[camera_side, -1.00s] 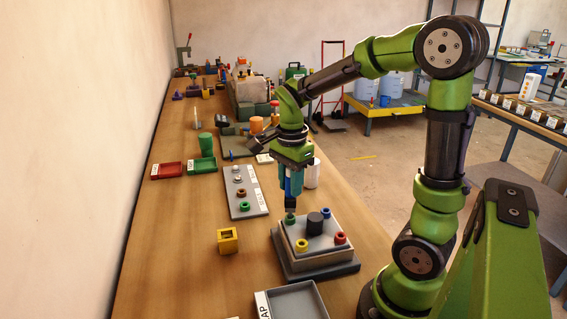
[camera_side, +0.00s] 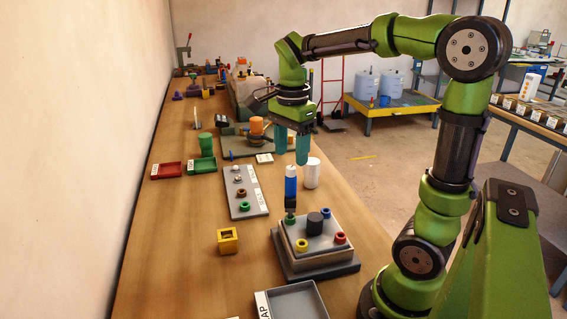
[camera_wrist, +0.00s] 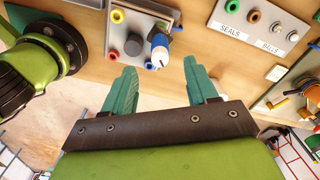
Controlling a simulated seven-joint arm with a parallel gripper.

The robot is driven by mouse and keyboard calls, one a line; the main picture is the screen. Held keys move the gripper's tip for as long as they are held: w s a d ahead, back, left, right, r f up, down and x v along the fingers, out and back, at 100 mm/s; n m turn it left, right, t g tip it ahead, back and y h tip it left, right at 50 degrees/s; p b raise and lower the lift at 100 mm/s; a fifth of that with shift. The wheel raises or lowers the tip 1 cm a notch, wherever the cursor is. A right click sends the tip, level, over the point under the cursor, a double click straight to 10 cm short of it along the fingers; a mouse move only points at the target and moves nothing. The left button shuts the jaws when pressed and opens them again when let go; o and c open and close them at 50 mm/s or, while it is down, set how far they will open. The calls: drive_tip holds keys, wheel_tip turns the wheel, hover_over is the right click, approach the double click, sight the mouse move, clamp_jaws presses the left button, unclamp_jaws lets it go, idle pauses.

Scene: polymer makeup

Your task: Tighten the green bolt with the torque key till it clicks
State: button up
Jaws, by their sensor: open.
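The torque key (camera_side: 291,184), with a blue and white body and a black lower end, stands upright on the green bolt (camera_side: 290,218) at the back left corner of the grey block (camera_side: 318,257). It also shows in the wrist view (camera_wrist: 160,50), where it hides the green bolt. My gripper (camera_side: 291,160), with teal fingers, is open and empty above the key, apart from it. In the wrist view my gripper's fingers (camera_wrist: 157,85) are spread wide. The block also carries a yellow bolt (camera_side: 301,245), a red bolt (camera_side: 340,238), a blue bolt (camera_side: 325,212) and a dark central knob (camera_side: 315,222).
A white cylinder (camera_side: 312,172) stands close behind the key. A grey seals plate (camera_side: 246,204) lies to the left. A yellow square piece (camera_side: 228,240) and a grey tray (camera_side: 296,299) are nearer the front. Bare wooden table lies between them.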

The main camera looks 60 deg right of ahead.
sight(291, 175)
wheel_tip(291, 175, up, 8)
wheel_tip(291, 175, down, 18)
drive_tip(key=n, duration=1.8)
drive_tip(key=shift+r, duration=0.2)
